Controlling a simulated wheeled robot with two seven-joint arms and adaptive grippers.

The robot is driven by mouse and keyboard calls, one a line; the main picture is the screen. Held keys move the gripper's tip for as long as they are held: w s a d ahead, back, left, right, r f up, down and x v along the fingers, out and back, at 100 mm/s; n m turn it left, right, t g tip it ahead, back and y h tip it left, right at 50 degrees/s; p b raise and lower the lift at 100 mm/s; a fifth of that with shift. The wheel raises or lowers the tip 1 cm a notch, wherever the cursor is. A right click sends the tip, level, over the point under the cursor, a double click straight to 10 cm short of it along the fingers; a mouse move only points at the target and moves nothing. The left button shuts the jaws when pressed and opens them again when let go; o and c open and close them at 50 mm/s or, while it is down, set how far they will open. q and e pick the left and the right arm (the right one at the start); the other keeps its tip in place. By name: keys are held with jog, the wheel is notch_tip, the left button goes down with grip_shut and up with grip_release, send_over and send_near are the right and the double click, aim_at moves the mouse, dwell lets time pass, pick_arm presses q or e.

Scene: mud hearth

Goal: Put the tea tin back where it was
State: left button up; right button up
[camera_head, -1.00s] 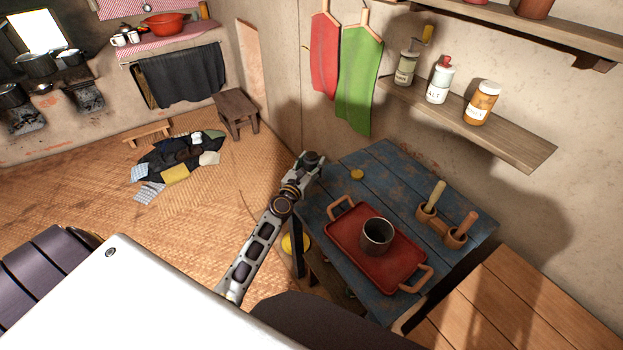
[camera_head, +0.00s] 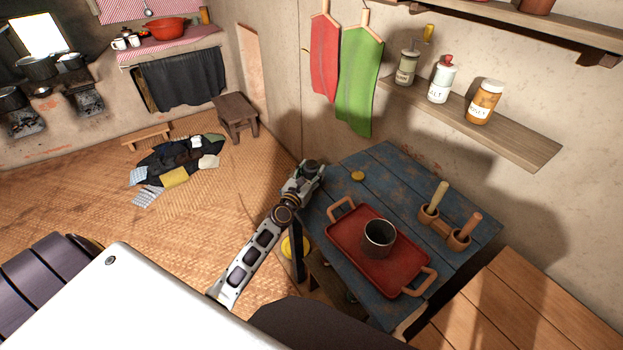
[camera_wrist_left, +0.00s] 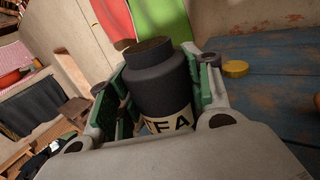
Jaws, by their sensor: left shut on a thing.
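The tea tin (camera_wrist_left: 162,78) is a dark, almost black tin with a rounded shoulder, a cap and a cream label with partly visible dark letters. In the left wrist view it stands between the green-lined fingers of my left gripper (camera_wrist_left: 155,95), which is shut on it. In the head view my left gripper (camera_head: 308,172) is at the back left edge of the blue table (camera_head: 395,165); the tin is hard to tell apart from it there. My right gripper is not in view.
A wall shelf (camera_head: 520,140) holds several containers. Green (camera_head: 358,80) and red (camera_head: 325,60) cloths hang behind.

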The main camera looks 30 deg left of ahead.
pick_arm(q)
jog(key=shift+f+b, duration=0.35)
jog(key=shift+f, duration=0.95)
jog(key=o, duration=1.1)
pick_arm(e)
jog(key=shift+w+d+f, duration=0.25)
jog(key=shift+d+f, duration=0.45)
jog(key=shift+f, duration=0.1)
pick_arm(q)
jog(key=shift+s, duration=0.1)
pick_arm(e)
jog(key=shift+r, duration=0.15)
